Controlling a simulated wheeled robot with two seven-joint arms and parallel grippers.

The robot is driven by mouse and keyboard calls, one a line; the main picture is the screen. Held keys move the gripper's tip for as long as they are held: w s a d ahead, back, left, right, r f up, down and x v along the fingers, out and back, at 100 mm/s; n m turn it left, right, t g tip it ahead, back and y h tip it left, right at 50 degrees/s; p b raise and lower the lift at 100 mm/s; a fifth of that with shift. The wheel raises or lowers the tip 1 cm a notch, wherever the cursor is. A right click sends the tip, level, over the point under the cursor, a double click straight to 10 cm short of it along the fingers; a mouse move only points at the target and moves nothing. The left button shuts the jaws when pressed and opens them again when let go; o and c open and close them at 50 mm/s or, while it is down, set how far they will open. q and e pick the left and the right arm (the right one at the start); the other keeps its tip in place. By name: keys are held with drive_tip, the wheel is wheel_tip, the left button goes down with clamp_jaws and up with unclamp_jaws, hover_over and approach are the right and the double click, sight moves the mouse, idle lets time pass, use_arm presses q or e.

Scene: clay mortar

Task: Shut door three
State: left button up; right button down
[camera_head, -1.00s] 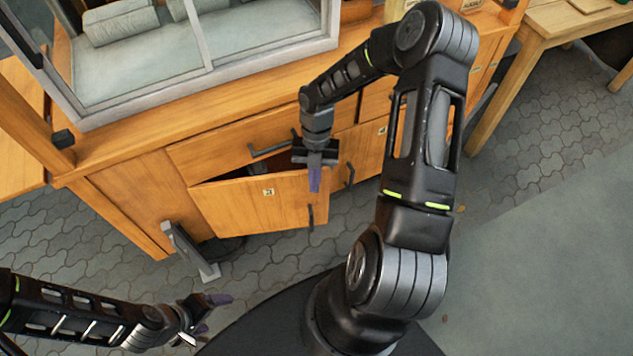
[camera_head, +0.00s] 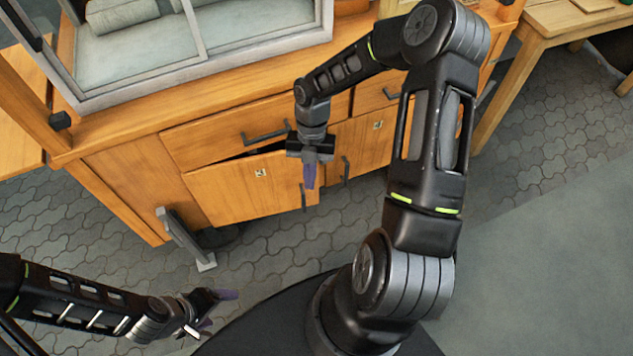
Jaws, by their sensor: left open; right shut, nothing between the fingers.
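A wooden cabinet door (camera_head: 235,192) with a small number label (camera_head: 260,173) and a dark bar handle (camera_head: 303,197) stands slightly ajar, with a dark gap along its top edge. The label is too small to read surely. My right gripper (camera_head: 310,174) is shut and empty, pointing down at the door's right edge near the handle; it appears to touch the door, but I cannot tell for sure. My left gripper (camera_head: 215,308) is open and empty at the lower left, well away from the cabinet.
Above the door is a drawer (camera_head: 220,130) with a dark handle. To the right is another labelled door (camera_head: 365,140), which looks closed. A grey metal stand (camera_head: 185,238) is on the paved floor before the cabinet. A wooden table (camera_head: 550,40) stands at the upper right.

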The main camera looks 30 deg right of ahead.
use_arm(q)
drive_tip(key=shift+w+a+f, duration=0.15)
drive_tip(key=shift+w, duration=0.2)
use_arm(e)
wheel_tip(320, 180, up, 7)
drive_tip(key=w, duration=0.3)
drive_tip(key=shift+d, duration=0.3)
